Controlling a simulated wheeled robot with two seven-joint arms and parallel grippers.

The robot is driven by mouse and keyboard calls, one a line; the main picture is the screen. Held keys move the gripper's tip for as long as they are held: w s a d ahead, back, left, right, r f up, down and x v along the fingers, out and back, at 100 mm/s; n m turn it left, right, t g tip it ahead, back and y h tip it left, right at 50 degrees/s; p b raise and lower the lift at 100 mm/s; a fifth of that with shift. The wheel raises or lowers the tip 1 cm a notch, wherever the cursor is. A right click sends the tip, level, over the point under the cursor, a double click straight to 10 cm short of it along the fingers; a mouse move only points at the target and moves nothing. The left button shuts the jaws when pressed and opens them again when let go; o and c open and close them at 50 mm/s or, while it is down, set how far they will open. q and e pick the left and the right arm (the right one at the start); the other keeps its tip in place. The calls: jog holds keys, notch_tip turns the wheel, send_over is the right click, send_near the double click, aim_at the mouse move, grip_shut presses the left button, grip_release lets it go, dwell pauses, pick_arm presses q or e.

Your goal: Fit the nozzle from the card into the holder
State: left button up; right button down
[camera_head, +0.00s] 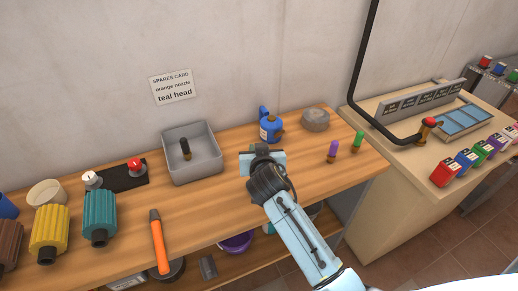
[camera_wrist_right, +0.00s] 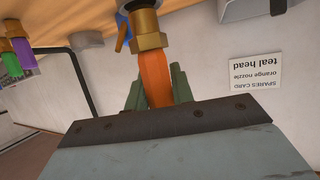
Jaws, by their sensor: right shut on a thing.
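The orange nozzle (camera_wrist_right: 156,80) is held between the fingers of my right gripper (camera_wrist_right: 152,92), with a brass hex collar (camera_wrist_right: 146,30) at its far end. In the wrist view a pale round part with a blue piece (camera_wrist_right: 122,40) lies just beyond the brass; I cannot tell whether they touch. In the head view my right gripper (camera_head: 262,158) is over the bench, in front of a blue unit (camera_head: 266,124) with a brass fitting, and hides the nozzle. The spares card (camera_head: 173,87) on the wall reads orange nozzle, teal head. My left gripper is not in view.
A purple nozzle (camera_head: 333,149) and a green nozzle (camera_head: 357,139) stand to the right. A grey tray (camera_head: 204,171) holds a dark part. Brown, yellow and teal (camera_head: 100,215) heads and an orange-handled tool (camera_head: 157,235) are at the left. A bent black pipe (camera_head: 358,78) crosses at the right.

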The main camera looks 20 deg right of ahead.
jog(key=shift+f+b, duration=0.75)
jog(key=shift+f, duration=0.3)
jog(key=c, duration=1.1)
grip_release()
jog(key=v, duration=1.3)
jog(key=shift+s, duration=0.2)
